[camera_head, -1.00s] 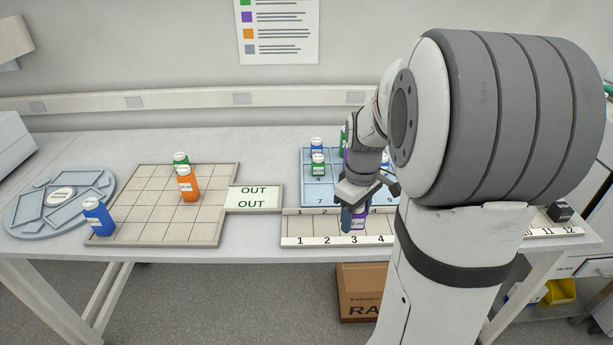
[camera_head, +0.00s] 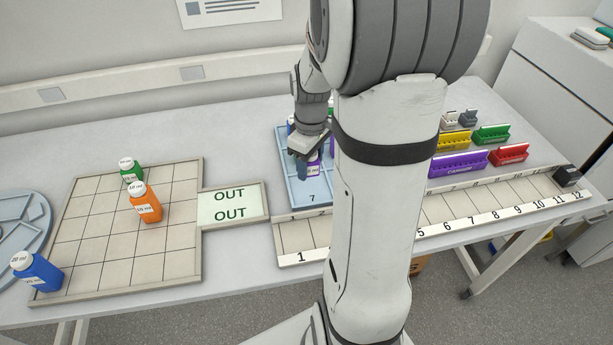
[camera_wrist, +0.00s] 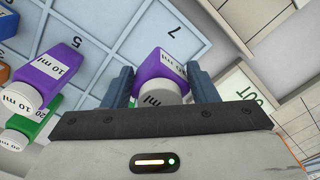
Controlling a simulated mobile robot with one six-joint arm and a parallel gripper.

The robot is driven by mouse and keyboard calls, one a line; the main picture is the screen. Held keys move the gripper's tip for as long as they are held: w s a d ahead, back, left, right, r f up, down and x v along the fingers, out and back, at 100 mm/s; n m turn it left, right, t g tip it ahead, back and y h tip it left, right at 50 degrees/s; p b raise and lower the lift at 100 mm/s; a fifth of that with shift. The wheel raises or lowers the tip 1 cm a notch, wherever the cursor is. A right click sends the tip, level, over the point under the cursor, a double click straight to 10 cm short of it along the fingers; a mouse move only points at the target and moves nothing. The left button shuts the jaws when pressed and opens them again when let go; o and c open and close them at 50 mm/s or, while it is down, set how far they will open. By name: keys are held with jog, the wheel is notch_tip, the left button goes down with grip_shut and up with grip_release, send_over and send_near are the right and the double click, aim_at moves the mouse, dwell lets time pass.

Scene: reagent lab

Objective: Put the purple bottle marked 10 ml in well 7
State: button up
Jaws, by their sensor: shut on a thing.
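My gripper (camera_head: 308,170) is shut on a purple bottle (camera_head: 313,168) with a white cap; its label in the wrist view (camera_wrist: 162,72) reads 10 ml. The fingers (camera_wrist: 160,88) sit on both sides of it. The blue tray (camera_head: 290,165) is beneath, and the gripper is over its front left part, just behind the number 7 of well 7 (camera_head: 312,198). In the wrist view the 7 (camera_wrist: 173,32) lies on bare tray beyond the bottle. Whether the bottle touches the tray floor, I cannot tell.
Another purple 10 ml bottle (camera_wrist: 58,68) and a green bottle (camera_wrist: 35,122) stand to the left in the wrist view. The OUT plate (camera_head: 232,206) and numbered strip (camera_head: 490,205) are nearby. A grid board (camera_head: 95,250) holds green, orange and blue bottles. My arm hides the tray's right side.

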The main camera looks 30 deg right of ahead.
aim_at(310, 188)
jog(key=shift+f, duration=3)
jog(key=shift+f, duration=0.15)
jog(key=o, duration=1)
jog(key=shift+c, duration=0.2)
notch_tip(310, 188, up, 12)
jog(key=shift+r, duration=0.15)
jog(key=s+a+r+m+t, duration=0.3)
jog(key=s+a+m, duration=0.2)
jog(key=s+a, duration=0.7)
jog(key=shift+s+a+r+m, duration=0.2)
jog(key=shift+a+r+m, duration=0.05)
jog(key=shift+r+m, duration=0.15)
